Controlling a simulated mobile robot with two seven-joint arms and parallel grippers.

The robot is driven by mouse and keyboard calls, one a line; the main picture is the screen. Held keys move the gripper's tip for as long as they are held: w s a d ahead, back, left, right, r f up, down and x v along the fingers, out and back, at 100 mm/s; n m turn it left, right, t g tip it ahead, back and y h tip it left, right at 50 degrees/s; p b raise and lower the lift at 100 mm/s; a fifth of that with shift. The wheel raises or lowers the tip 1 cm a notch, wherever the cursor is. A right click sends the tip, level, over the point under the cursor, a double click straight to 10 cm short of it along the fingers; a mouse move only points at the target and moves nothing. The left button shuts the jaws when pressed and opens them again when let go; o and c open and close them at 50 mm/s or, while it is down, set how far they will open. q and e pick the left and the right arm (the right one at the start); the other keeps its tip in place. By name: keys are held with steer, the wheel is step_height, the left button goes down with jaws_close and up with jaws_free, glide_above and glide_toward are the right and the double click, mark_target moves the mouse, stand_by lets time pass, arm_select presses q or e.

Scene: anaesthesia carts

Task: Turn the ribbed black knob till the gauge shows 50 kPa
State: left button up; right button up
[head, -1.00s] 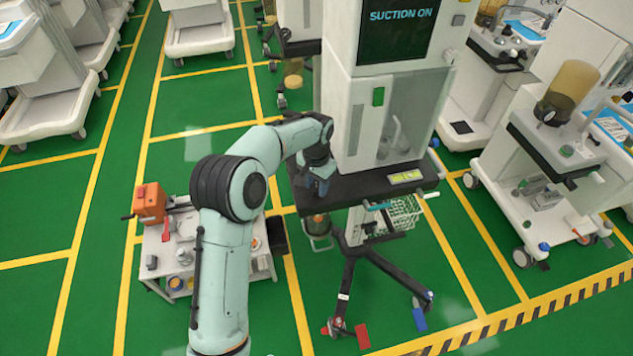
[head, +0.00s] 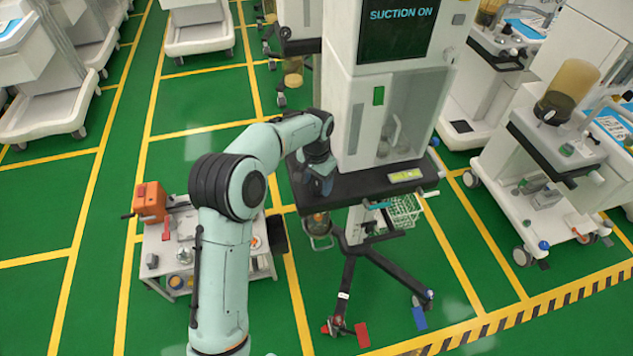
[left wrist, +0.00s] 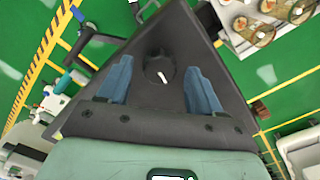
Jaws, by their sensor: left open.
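The ribbed black knob (left wrist: 160,70) with a white pointer line sits on a dark panel in the left wrist view. The white line slants slightly from upright. My left gripper (left wrist: 158,66) is open, with one blue finger to the left of the knob and one to the right. Gaps show between the knob and both fingers. In the head view my left gripper (head: 322,186) is over the left end of the cart's black shelf (head: 375,182), and the knob is hidden there. I cannot make out a gauge reading in either view. My right gripper does not show.
The cart's screen (head: 403,16) reads "SUCTION ON". A small low table (head: 205,255) with an orange box (head: 149,202) stands left of the cart. A wire basket (head: 405,212) hangs under the shelf. Other carts stand at right and back. Green floor is free between them.

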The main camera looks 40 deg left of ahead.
mark_target(316, 186)
arm_select(q)
step_height(316, 186, up, 13)
steer(key=p, duration=0.1)
steer(key=shift+f+p, duration=0.15)
steer(key=shift+p, duration=0.2)
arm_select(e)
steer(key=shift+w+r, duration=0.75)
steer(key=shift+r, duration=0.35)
arm_select(q)
steer(key=shift+f, duration=0.1)
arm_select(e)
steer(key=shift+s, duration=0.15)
